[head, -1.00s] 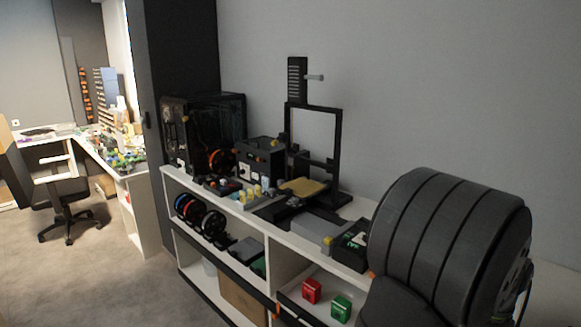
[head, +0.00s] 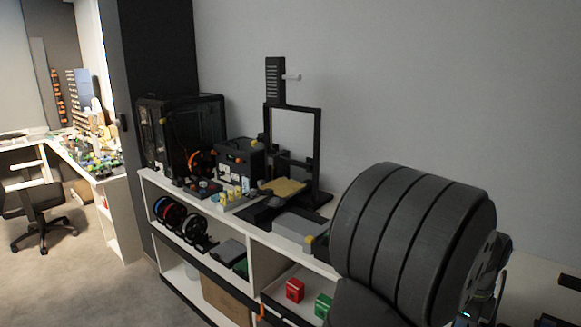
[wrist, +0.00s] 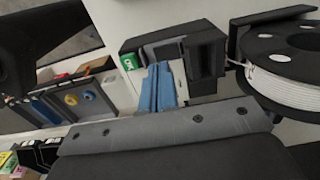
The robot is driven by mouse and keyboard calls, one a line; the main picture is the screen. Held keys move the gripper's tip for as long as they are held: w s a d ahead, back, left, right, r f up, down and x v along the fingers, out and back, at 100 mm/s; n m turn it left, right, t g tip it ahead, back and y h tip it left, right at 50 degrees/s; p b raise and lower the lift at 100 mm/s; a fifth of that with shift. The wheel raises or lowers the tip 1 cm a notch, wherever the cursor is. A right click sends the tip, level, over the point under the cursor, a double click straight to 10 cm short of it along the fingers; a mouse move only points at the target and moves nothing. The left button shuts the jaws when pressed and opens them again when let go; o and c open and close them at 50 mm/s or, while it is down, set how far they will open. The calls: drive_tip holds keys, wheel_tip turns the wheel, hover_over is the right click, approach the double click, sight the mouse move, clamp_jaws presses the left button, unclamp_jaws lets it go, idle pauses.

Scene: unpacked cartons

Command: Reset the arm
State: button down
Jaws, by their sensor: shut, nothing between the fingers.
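My gripper (wrist: 165,140) fills the bottom of the wrist view as a wide grey and black shape with small dark screws. It looks shut, with nothing held. Its fingertips are not clearly visible. Large dark ribbed round part of my arm (head: 410,235) stands at the right of the head view and hides part of the shelf behind it.
A white shelf unit (head: 255,258) carries a black enclosed printer (head: 180,130) and an open-frame printer (head: 290,150). A red box (head: 294,290) and a green box (head: 323,306) sit on its lower shelf. The wrist view shows a white filament spool (wrist: 290,80) and blue items (wrist: 158,88).

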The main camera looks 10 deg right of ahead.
wheel_tip(320, 180, up, 12)
drive_tip(key=w+d+g+y, duration=0.1)
drive_tip(key=w+d, duration=0.1)
drive_tip(key=shift+w+d, duration=0.15)
drive_tip(key=shift+w, duration=0.05)
idle(0.3)
drive_tip(key=shift+f, duration=0.1)
